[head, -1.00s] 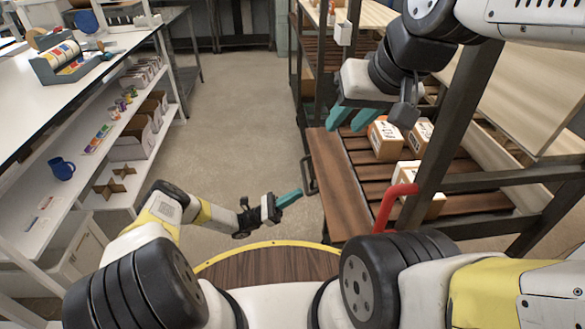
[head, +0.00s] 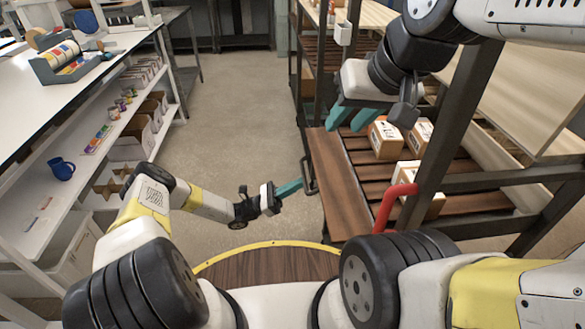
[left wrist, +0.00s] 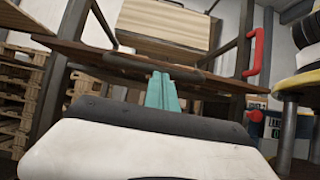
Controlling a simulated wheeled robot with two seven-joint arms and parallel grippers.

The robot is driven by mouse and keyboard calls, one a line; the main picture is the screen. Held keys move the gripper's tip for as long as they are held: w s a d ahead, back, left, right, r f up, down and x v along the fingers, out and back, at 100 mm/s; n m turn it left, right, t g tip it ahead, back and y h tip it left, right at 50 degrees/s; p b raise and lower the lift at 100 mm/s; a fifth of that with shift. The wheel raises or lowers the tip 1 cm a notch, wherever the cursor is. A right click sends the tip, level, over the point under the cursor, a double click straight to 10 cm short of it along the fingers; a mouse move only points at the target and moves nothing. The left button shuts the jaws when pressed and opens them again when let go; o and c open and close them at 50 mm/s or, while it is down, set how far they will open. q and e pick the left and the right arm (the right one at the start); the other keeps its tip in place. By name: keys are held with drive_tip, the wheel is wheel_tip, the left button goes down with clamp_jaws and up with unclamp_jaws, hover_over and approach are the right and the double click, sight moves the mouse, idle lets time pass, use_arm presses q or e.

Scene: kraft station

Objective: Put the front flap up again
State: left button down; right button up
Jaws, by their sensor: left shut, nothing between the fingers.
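The front flap (head: 338,188) is a brown wooden panel along the near-left side of the slatted shelf. It appears to lie out roughly level with the slats, with a dark bar handle (head: 308,172) on its outer edge. My left gripper (head: 289,187) is shut and empty, its teal fingertips close to the handle's lower end. In the left wrist view, the fingers (left wrist: 162,92) point up towards the handle bar (left wrist: 150,68) and the flap's edge; I cannot tell whether they touch. My right gripper (head: 351,116) is open and empty, above the shelf's far left part.
Several small boxes (head: 385,138) stand on the slatted shelf. A red bent handle (head: 392,205) sits by the dark rack post (head: 450,130). A white shelving bench (head: 100,140) stands at left. The floor (head: 235,110) between is clear.

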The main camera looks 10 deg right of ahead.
use_arm(q)
wheel_tip(320, 180, up, 12)
drive_tip(key=y, duration=0.8)
drive_tip(key=d+r+y, duration=0.7)
drive_tip(key=d+r, duration=0.3)
drive_tip(key=d, duration=0.2)
drive_tip(key=shift+d+r, duration=0.2)
drive_tip(key=shift+d, duration=0.05)
